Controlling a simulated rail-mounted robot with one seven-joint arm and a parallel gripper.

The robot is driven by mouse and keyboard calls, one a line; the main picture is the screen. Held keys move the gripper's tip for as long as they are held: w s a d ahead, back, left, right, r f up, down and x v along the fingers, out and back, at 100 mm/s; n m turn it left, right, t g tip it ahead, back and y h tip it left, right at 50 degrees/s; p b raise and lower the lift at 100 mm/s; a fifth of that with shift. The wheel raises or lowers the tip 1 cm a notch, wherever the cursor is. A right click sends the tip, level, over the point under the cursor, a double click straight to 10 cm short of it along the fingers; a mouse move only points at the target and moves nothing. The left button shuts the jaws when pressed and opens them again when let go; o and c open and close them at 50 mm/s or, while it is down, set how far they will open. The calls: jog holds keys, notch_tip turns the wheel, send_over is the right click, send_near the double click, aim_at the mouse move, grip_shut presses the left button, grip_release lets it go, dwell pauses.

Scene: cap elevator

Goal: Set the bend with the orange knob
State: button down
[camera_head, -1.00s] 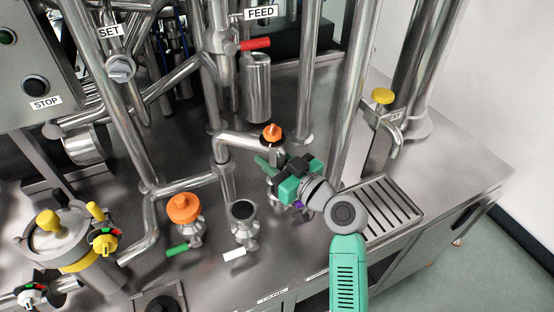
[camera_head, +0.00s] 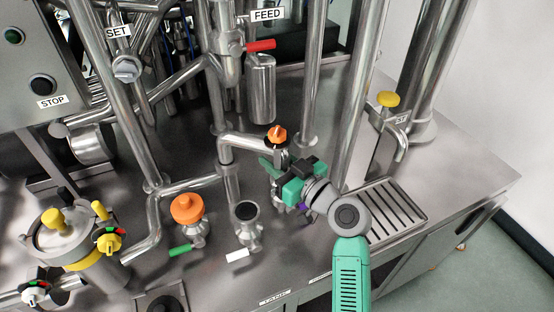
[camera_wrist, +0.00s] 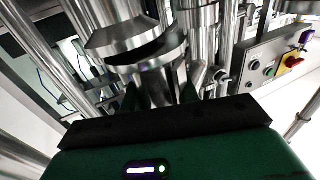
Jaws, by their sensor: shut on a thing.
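The metal pipe bend (camera_head: 246,141) runs right from an upright pipe and turns down at its right end. A small orange knob (camera_head: 277,135) sits on top of that end. My gripper (camera_head: 270,166) is just below the knob, at the downturned end, which my gripper partly hides. In the wrist view, the green fingers (camera_wrist: 160,94) stand on both sides of a shiny metal fitting (camera_wrist: 140,50), shut on it. It appears to be the end of the bend. The orange knob cannot be made out in the wrist view.
A fitting with a larger orange cap (camera_head: 187,207) and a black-topped fitting (camera_head: 247,212) stand to the left. A tall pipe (camera_head: 350,125) rises close behind my wrist. A slotted drain tray (camera_head: 385,215) lies to the right.

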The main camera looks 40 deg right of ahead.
aim_at(288, 169)
jog(key=c, duration=1.1)
grip_release()
jog(key=shift+w+a, duration=0.1)
jog(key=shift+w, duration=0.05)
jog(key=shift+o, duration=0.2)
jog(key=s+p, duration=0.2)
jog(key=s, duration=0.5)
jog(key=shift+s, duration=0.5)
jog(key=shift+c, duration=0.4)
